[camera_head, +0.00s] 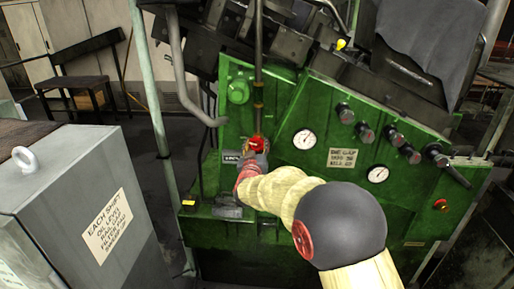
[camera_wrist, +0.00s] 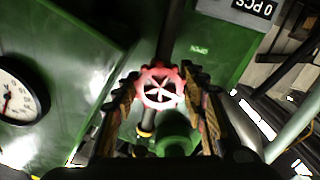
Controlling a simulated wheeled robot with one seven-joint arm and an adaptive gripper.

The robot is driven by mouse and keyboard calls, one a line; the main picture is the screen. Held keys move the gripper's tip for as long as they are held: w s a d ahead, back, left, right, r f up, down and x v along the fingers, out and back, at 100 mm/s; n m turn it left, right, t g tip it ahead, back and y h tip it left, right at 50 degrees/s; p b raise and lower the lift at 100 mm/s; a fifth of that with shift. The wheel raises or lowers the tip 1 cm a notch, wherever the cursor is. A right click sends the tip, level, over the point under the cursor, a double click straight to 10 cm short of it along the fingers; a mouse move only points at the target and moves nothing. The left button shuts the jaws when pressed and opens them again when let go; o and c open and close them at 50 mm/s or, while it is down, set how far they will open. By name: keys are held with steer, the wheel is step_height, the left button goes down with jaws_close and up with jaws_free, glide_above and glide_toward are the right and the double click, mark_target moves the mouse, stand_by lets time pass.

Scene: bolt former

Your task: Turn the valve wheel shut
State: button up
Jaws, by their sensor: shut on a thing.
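The valve wheel is a small red spoked handwheel (camera_wrist: 161,88) in the middle of the wrist view, on a dark vertical pipe in front of the green machine. In the head view the red wheel (camera_head: 256,143) shows just past the end of my arm, partly covered by it. My gripper (camera_wrist: 162,98) has one toothed finger on each side of the wheel, with the fingertips at its rim. It is shut on the wheel. In the head view my gripper (camera_head: 252,158) is mostly hidden behind my wrist.
The green machine body (camera_head: 285,115) carries gauges (camera_head: 304,139) and a row of black knobs (camera_head: 367,132) to the right of the wheel. A grey cabinet (camera_head: 75,190) with a lifting eye stands at left. A pale upright post (camera_head: 150,95) stands between cabinet and machine.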

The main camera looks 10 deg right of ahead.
steer(key=shift+m+b, duration=0.3)
steer(key=shift+m, duration=0.6)
steer(key=o, duration=1.2)
steer(key=shift+a, duration=0.1)
steer(key=shift+v, duration=4)
steer(key=shift+c, duration=0.4)
